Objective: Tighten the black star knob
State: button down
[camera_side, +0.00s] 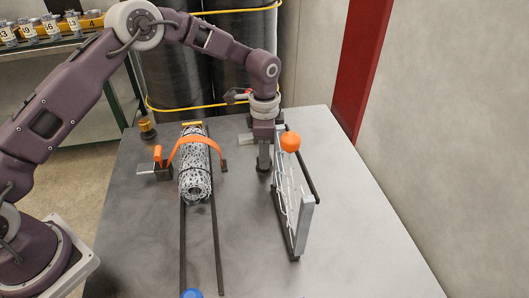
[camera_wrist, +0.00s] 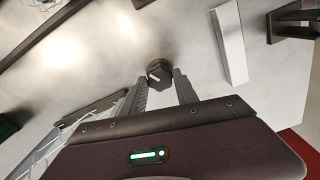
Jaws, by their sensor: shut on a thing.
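The black star knob (camera_wrist: 159,71) shows in the wrist view as a dark, lobed cap with a small pale mark. My gripper (camera_wrist: 160,82) is shut on it, with one finger on each side. In the side view, my gripper (camera_side: 264,168) points straight down close to the tabletop, just left of an upright mesh frame (camera_side: 304,228). The knob is hidden or too dark to pick out between the fingers there. What the knob is mounted on cannot be made out.
The frame with its orange ball (camera_side: 290,142) stands close to my gripper's right. A mesh roll (camera_side: 195,180) under an orange strap (camera_side: 205,137) lies to the left on dark rails. A light block (camera_side: 246,138) sits behind. The table's front right (camera_side: 350,260) is clear.

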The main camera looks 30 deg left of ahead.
dwell(0.4)
jog(key=c, duration=0.9)
grip_release()
jog(key=shift+c, duration=0.2)
notch_tip(320, 180, up, 7)
jog(key=shift+r, duration=0.1)
jog(key=s+a+r+n+t, duration=0.2)
jog(key=s+a+r+n, duration=0.1)
jog(key=s+r, duration=0.55)
jog(key=s+a+r+n+t, duration=0.1)
jog(key=s+a+r+n, duration=0.2)
jog(key=s+r, duration=0.6)
jog(key=s+a+n+t, duration=0.2)
jog(key=s+n, duration=0.3)
jog(key=s, duration=1.2)
jog(key=shift+a+f+n+t, duration=0.3)
jog(key=shift+a, duration=0.1)
